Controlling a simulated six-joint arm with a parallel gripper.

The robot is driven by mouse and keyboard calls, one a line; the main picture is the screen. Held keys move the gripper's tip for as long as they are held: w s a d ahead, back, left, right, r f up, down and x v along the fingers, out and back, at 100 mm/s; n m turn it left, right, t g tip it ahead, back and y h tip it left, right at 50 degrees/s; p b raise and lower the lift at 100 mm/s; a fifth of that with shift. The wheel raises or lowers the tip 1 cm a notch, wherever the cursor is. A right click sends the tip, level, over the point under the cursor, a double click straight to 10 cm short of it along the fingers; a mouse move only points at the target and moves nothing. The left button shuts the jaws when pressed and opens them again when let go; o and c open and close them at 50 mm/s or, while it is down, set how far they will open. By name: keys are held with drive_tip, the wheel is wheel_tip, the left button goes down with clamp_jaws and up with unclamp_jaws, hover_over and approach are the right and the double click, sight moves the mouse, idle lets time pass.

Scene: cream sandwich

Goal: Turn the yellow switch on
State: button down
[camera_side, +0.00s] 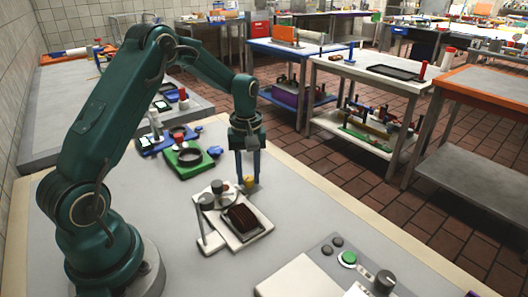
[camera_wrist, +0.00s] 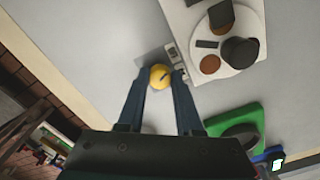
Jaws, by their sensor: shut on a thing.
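The yellow switch (camera_side: 250,186) is a small round yellow knob at the far right side of a white machine (camera_side: 213,243) on the grey table. In the wrist view the yellow switch (camera_wrist: 160,78) shows a dark mark on its face. My gripper (camera_side: 247,178) points straight down over it. In the wrist view the two blue fingers of my gripper (camera_wrist: 158,77) are on either side of the knob, shut on it. The sides of the knob are partly hidden by the fingers.
The white machine carries a round plate, dark grey knobs and a dark ridged block (camera_side: 242,218) close to my gripper. A green device (camera_side: 188,165) with a black ring stands behind. A control box (camera_side: 305,278) with a green button (camera_side: 347,258) is at front right.

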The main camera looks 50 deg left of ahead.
sight(249, 178)
drive_tip(key=m, duration=0.5)
drive_tip(key=shift+m, duration=0.4)
drive_tip(key=m, duration=0.4)
drive_tip(key=shift+r+m, duration=0.1)
drive_tip(key=shift+m, duration=0.3)
drive_tip(key=c, duration=0.8)
unclamp_jaws()
drive_tip(key=shift+c, duration=0.2)
drive_tip(key=shift+r, duration=2.55)
